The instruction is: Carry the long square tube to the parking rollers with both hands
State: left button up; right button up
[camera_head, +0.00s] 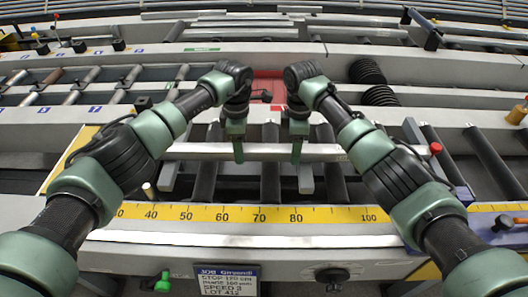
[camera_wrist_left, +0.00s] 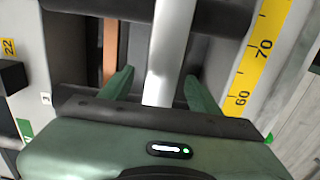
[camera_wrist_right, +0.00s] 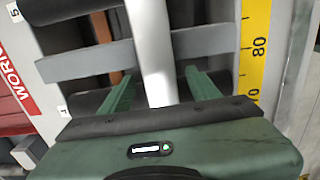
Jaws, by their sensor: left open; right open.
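The long square tube (camera_head: 350,152) is a pale bar lying left to right across the dark rollers (camera_head: 270,180), behind the yellow scale. My left gripper (camera_head: 238,150) is open over the tube's middle. In the left wrist view its fingers (camera_wrist_left: 158,88) stand apart on either side of the tube (camera_wrist_left: 170,50). My right gripper (camera_head: 297,150) is open close beside it. In the right wrist view its fingers (camera_wrist_right: 160,92) stand either side of the tube (camera_wrist_right: 150,45), apart from it. Which rollers are the parking rollers I cannot tell; a set of metal rollers (camera_head: 95,78) lies at the back left.
The yellow scale (camera_head: 230,214) runs along the front edge. A red-knobbed post (camera_head: 435,148) stands near the tube's right end. Black coiled hose (camera_head: 378,85) and a red area (camera_head: 268,88) are behind the grippers. More pale bars (camera_head: 240,32) lie farther back.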

pick_arm(q)
jog(key=shift+f, duration=0.55)
pick_arm(e)
jog(key=shift+f, duration=0.55)
pick_arm(q)
grip_shut()
pick_arm(e)
grip_shut()
pick_arm(q)
jog(key=shift+r, duration=0.15)
pick_arm(e)
jog(key=shift+r, duration=0.15)
